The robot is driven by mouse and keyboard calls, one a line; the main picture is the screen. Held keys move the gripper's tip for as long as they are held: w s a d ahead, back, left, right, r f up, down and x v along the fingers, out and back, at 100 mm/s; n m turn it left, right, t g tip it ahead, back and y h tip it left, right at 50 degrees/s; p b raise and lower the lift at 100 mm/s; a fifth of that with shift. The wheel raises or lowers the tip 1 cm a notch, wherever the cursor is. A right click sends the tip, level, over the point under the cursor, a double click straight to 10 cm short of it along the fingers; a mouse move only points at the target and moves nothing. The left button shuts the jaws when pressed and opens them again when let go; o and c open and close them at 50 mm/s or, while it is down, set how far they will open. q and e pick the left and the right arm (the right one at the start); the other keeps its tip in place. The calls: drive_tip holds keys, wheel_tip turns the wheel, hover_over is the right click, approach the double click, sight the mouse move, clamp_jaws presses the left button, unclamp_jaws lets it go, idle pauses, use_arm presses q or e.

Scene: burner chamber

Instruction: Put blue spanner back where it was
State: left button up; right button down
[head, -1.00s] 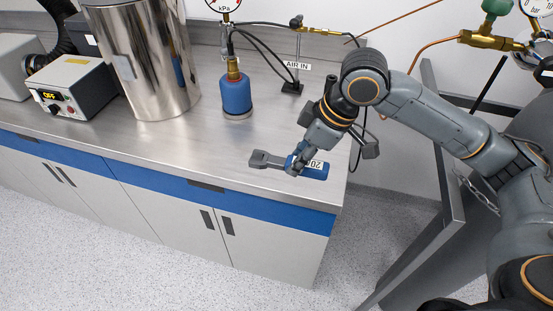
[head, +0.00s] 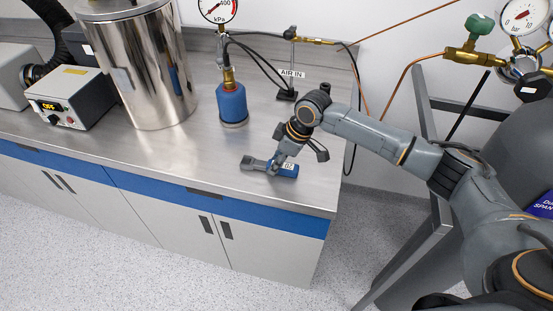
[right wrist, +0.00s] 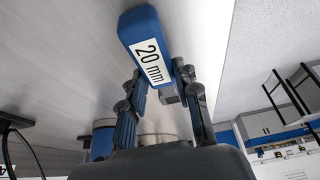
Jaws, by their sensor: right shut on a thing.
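The blue spanner (head: 289,170) has a blue handle with a white label and a grey head at its left end. It lies crosswise over the right front part of the steel bench top (head: 215,160); I cannot tell whether it touches the bench. My right gripper (head: 274,168) is shut on it near the middle, coming from behind and above. In the right wrist view the handle (right wrist: 143,22) reads "20 mm" and sits between the two fingers (right wrist: 158,78); its grey head is mostly hidden. My left gripper is not in view.
A steel cylinder (head: 150,75) and a control box (head: 70,97) stand left. An "AIR IN" stand (head: 287,94) is at the back. A purple sign (head: 542,206) shows partly at the right edge.

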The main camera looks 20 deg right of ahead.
drive_tip(key=shift+f, duration=0.2)
drive_tip(key=c, duration=1)
unclamp_jaws()
drive_tip(key=b+v, duration=0.2)
drive_tip(key=v, duration=1)
